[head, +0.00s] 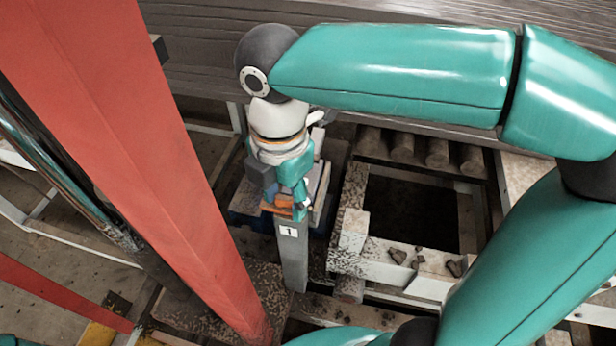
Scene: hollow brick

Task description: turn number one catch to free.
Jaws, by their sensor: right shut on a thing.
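The number one catch shows as an orange handle (281,204) at the top of a grey post (292,262). The post carries a white label with a "1" (288,231). My right gripper (290,203) comes down from above and is shut on the orange handle. Its fingers and wrist cover part of the handle, so its exact angle is hard to read. My left gripper is not in view.
A large red beam (140,150) slants down close to the left of the post. A frame with rollers (437,152) and a dark opening lies to the right. Rubble pieces (398,256) lie on its front bar. Ribbed panels (200,50) cross the back.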

